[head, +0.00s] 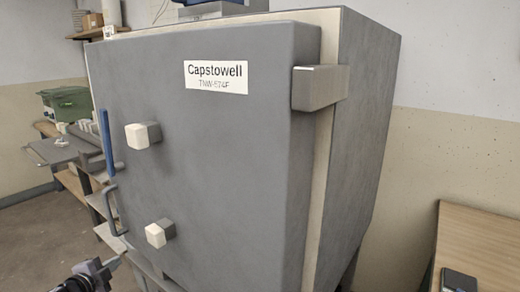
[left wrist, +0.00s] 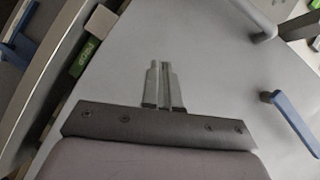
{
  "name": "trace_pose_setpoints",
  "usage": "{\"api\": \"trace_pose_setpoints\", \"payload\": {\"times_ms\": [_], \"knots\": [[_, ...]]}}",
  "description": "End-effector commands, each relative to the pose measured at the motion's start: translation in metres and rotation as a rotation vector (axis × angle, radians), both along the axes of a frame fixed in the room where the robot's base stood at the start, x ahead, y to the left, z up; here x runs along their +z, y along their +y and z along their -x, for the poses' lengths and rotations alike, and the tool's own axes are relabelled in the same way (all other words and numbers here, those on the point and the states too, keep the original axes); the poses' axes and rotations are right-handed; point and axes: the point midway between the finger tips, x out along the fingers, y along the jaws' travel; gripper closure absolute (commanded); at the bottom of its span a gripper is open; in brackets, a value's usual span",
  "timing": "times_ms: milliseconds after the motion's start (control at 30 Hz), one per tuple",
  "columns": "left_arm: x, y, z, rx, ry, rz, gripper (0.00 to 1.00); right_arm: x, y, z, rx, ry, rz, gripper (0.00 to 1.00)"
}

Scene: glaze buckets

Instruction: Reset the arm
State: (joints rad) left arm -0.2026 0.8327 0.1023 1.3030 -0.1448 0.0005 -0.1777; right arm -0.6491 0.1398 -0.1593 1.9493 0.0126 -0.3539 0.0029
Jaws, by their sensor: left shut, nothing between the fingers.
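My left gripper (head: 92,272) shows at the lower left of the head view, below and left of the grey kiln-like cabinet (head: 225,170). In the left wrist view the left gripper (left wrist: 163,68) has its two fingers together with nothing between them. A plain grey surface lies behind the fingers there. My right gripper is not in either view.
The cabinet door carries a "Capstowell" label (head: 216,75), two pale knobs (head: 143,135), a blue handle (head: 106,143) and a grey handle (head: 113,210). A green bin (head: 68,103) stands at the left. A wooden table (head: 478,245) with a dark device (head: 459,280) is at the right.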

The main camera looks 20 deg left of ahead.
Motion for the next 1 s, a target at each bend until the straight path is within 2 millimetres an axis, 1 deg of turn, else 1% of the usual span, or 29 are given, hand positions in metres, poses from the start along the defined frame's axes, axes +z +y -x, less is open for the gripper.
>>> {"api": "trace_pose_setpoints", "payload": {"times_ms": [33, 67, 100, 167, 200, 233, 267, 300, 367, 400, 500, 533, 600, 700, 800, 1000], "knots": [[-0.026, -0.035, 0.01, -0.01, 0.025, 0.081, 1.0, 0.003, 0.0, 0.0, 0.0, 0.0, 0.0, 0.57], [-0.038, -0.053, 0.016, -0.013, 0.039, 0.125, 1.0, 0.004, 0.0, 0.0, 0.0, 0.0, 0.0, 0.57], [-0.054, -0.079, 0.024, -0.016, 0.056, 0.185, 1.0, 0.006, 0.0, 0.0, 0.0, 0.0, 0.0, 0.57], [-0.074, -0.118, 0.038, -0.017, 0.082, 0.279, 1.0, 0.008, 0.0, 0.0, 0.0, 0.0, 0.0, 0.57], [-0.085, -0.144, 0.049, -0.015, 0.101, 0.343, 1.0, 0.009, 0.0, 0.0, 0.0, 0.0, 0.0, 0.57], [-0.093, -0.165, 0.057, -0.013, 0.114, 0.393, 1.0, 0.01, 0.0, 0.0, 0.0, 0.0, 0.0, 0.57], [-0.099, -0.185, 0.065, -0.009, 0.127, 0.443, 1.0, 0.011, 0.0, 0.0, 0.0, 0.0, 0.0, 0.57], [-0.106, -0.213, 0.077, -0.003, 0.145, 0.513, 1.0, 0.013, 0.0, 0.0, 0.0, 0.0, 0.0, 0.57], [-0.111, -0.254, 0.095, 0.012, 0.17, 0.618, 1.0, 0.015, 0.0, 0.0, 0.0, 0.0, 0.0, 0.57], [-0.112, -0.281, 0.106, 0.022, 0.185, 0.689, 1.0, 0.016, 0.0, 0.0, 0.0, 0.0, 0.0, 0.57], [-0.107, -0.338, 0.131, 0.056, 0.217, 0.852, 1.0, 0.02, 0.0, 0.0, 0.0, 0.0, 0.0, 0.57], [-0.104, -0.352, 0.136, 0.066, 0.224, 0.894, 1.0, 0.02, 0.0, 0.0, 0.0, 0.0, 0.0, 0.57], [-0.097, -0.378, 0.147, 0.088, 0.237, 0.974, 1.0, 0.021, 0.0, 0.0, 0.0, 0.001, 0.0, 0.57], [-0.089, -0.4, 0.156, 0.109, 0.248, 1.048, 1.0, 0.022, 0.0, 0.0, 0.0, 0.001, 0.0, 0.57], [-0.085, -0.409, 0.159, 0.119, 0.252, 1.081, 1.0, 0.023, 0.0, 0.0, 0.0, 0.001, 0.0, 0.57], [-0.085, -0.41, 0.159, 0.119, 0.253, 1.084, 1.0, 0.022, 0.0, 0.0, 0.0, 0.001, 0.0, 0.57]]}}
